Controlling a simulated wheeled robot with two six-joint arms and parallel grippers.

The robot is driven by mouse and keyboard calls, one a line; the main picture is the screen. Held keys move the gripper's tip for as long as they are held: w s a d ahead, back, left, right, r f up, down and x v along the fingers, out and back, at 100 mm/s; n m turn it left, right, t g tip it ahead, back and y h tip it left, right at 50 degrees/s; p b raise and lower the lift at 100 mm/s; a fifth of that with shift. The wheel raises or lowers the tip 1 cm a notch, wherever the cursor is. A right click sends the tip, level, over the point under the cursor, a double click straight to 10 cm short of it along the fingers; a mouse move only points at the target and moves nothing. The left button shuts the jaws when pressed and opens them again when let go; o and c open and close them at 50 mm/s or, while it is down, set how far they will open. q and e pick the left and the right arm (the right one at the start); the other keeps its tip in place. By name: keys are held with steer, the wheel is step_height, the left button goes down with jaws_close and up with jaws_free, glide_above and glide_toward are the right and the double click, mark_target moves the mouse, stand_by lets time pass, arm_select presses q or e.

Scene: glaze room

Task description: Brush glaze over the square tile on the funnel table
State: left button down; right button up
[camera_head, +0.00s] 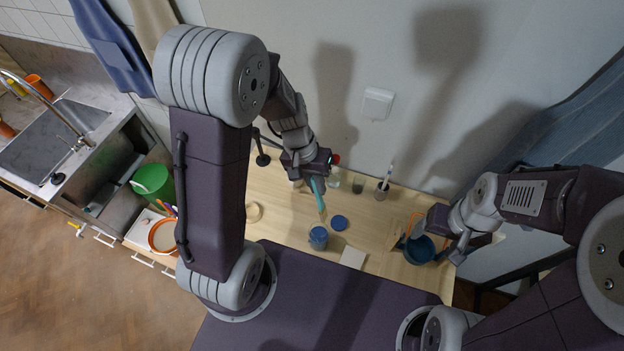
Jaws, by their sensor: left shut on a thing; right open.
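A pale square tile (353,257) lies flat near the front edge of the wooden table (285,225). A blue jar (318,239) stands left of the tile, and a round blue lid (339,222) lies behind it. My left gripper (317,178) is shut on a teal-handled brush (319,196). The brush points down, its pale tip above the table just behind the jar; I cannot tell its exact height. My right gripper (440,240) is open and empty over the table's right end, beside a dark blue bowl-like vessel (419,252), possibly the funnel, which it partly hides.
At the back stand a dark cup holding a tool (381,190) and small glass jars (358,184). A cream round piece (253,212) lies at the left. A sink (45,140), green bucket (153,183) and orange-rimmed bowl (163,236) are further left.

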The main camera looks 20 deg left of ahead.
arm_select(q)
step_height(320, 180, down, 14)
steer(key=a+b, duration=0.1)
steer(key=b, duration=1.1)
steer(key=shift+s+a+r+b, duration=0.15)
steer(key=shift+s+a+b, duration=0.05)
steer(key=shift+s+b, duration=0.2)
arm_select(e)
step_height(320, 180, down, 12)
steer(key=a, duration=0.1)
steer(key=shift+s+a+f, duration=0.15)
steer(key=shift+s+a, duration=0.1)
steer(key=shift+s, duration=0.2)
steer(key=shift+d, duration=0.1)
arm_select(q)
steer(key=d+p+v, duration=0.2)
steer(key=p+v, duration=0.8)
steer(key=v, duration=0.1)
steer(key=shift+d+r, duration=0.4)
steer(key=shift+r, duration=0.15)
arm_select(e)
step_height(320, 180, up, 10)
arm_select(q)
steer(key=shift+s, duration=0.1)
